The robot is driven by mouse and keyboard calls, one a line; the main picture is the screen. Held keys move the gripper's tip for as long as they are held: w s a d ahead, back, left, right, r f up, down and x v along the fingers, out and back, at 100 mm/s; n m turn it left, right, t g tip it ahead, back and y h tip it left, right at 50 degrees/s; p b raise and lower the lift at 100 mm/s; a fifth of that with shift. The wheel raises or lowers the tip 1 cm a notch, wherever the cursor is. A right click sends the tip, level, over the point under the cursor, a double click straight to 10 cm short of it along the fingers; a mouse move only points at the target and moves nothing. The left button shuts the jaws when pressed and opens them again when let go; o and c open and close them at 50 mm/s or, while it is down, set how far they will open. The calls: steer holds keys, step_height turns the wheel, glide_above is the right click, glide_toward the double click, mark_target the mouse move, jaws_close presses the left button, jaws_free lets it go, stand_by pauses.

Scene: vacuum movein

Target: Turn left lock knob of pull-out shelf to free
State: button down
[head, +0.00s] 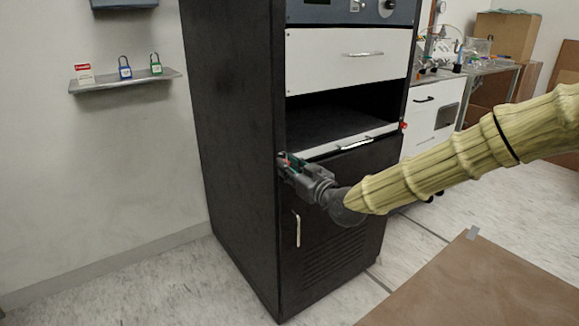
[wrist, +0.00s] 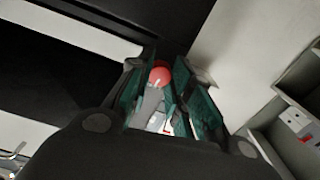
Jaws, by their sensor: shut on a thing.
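The pull-out shelf (head: 327,148) is a white strip with a metal handle (head: 354,142), set below a dark opening in a tall black cabinet. My gripper (head: 287,161) is at the left end of this strip, at the cabinet's front left edge. In the wrist view, the left lock knob (wrist: 160,76) shows a round red end and a grey stem between my two green-padded fingers. My gripper is shut on it. In the head view the fingers hide most of this knob. The right lock knob (head: 404,126) is a small red spot at the strip's right end.
The black cabinet (head: 235,130) has a white drawer (head: 345,57) above the opening and a handled lower door (head: 340,225). A wall shelf (head: 125,84) at left holds two padlocks and a red-white box. A brown board (head: 480,285) is at lower right. Floor at left is clear.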

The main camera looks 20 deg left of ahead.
steer(key=shift+n, duration=0.5)
steer(key=c, duration=1.3)
jaws_free()
steer(key=shift+o, duration=0.2)
steer(key=v, duration=1.2)
